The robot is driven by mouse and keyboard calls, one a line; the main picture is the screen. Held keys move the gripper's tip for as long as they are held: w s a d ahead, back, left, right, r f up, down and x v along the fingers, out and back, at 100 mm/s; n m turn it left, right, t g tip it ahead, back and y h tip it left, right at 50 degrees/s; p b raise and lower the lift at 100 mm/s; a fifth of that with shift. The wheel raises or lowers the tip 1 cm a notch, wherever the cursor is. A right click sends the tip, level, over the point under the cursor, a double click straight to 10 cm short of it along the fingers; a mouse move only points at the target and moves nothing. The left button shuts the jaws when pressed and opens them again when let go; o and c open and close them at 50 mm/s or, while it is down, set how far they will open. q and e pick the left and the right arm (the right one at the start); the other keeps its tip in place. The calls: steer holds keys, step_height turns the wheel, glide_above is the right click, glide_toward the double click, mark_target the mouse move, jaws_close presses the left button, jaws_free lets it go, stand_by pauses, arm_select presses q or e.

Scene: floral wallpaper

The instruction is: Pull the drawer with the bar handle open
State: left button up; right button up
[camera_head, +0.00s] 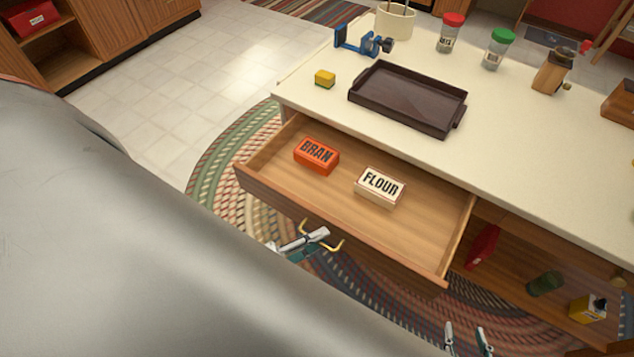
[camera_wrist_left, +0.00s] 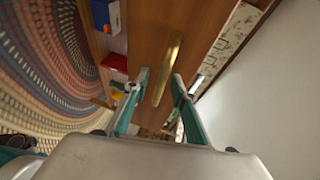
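The wooden drawer (camera_head: 415,222) is pulled well out from under the counter, with its inside showing. Its brass bar handle (camera_head: 336,246) is on the front face; the handle also shows in the left wrist view (camera_wrist_left: 168,68). My left gripper (camera_head: 308,241) is at the handle, its fingers apart on either side of the bar. In the left wrist view, gaps show between the bar and the fingers (camera_wrist_left: 160,77). My right gripper (camera_head: 467,340) is at the bottom edge of the head view, open and empty, away from the drawer.
An orange BRAN box (camera_head: 316,155) and a white FLOUR box (camera_head: 379,186) lie in the drawer. An open shelf with several items lies right of the drawer. A braided rug covers the floor below.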

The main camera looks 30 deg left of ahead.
arm_select(q)
steer(key=shift+s, duration=0.1)
arm_select(e)
steer(key=shift+r, duration=0.15)
arm_select(q)
steer(key=v, duration=1.1)
steer(key=shift+s+a+r, duration=0.2)
steer(key=shift+s, duration=0.15)
